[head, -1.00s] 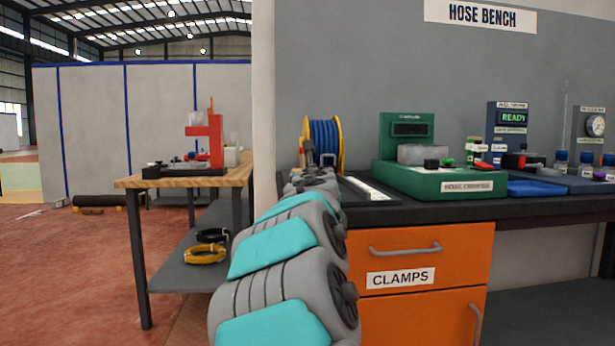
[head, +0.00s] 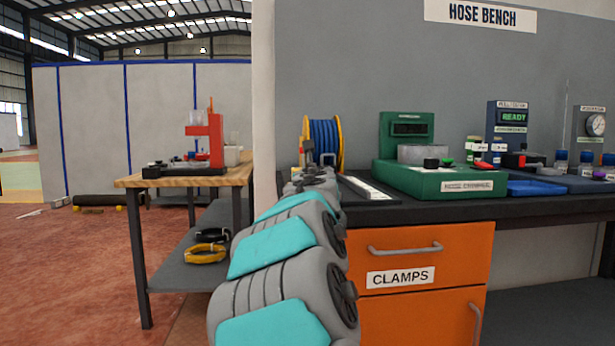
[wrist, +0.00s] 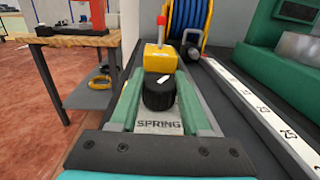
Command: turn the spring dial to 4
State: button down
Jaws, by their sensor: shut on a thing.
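The spring dial (wrist: 159,95) is a black round knob with a short white mark on its top, in the middle of the wrist view. The mark slants slightly; no numbers around the dial are readable. A grey plate lettered SPRING (wrist: 159,125) lies on the near side of the dial. My gripper (wrist: 160,88) has its two green fingers on either side of the dial and is shut on it. In the head view my arm hides the gripper and the dial.
A yellow block (wrist: 159,58) with a red-topped lever stands just behind the dial. A blue hose reel (wrist: 187,20) is beyond it. A white measuring strip (wrist: 250,95) runs along the right. The green hose crimper (head: 440,180) stands further right on the bench.

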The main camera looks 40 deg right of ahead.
jog(key=shift+m+g+h+p, duration=0.3)
jog(key=shift+g+h+p, duration=0.1)
jog(key=shift+h+p, duration=0.15)
jog(key=m+g+h+p, duration=0.1)
jog(key=g+h+p, duration=0.1)
jog(key=p, duration=0.2)
jog(key=r+m+g+h+p, duration=0.1)
jog(key=m+g+h+p, duration=0.1)
jog(key=p, duration=0.1)
jog(key=shift+w+a+m+p, duration=0.1)
jog(key=shift+m+p, duration=0.2)
jog(key=shift+p, duration=0.05)
jog(key=m+g+h+p, duration=0.1)
jog(key=g+p, duration=0.1)
jog(key=p, duration=0.1)
jog(key=shift+w+f+m, duration=0.1)
jog(key=shift+f+m, duration=0.05)
jog(key=shift+m, duration=0.15)
jog(key=m+g+p, duration=0.1)
jog(key=g, duration=0.1)
jog(key=m+g+h+p, duration=0.1)
jog(key=g, duration=0.1)
jog(key=shift+f+m+h+p, duration=0.25)
jog(key=shift+f+m+p, duration=0.1)
jog(key=shift+m+p, duration=0.05)
jog(key=shift+f+m+g, duration=0.1)
jog(key=shift+m+g, duration=0.4)
jog(key=shift+g, duration=0.3)
jog(key=shift+m+g, duration=0.5)
jog(key=shift+g, duration=0.6)
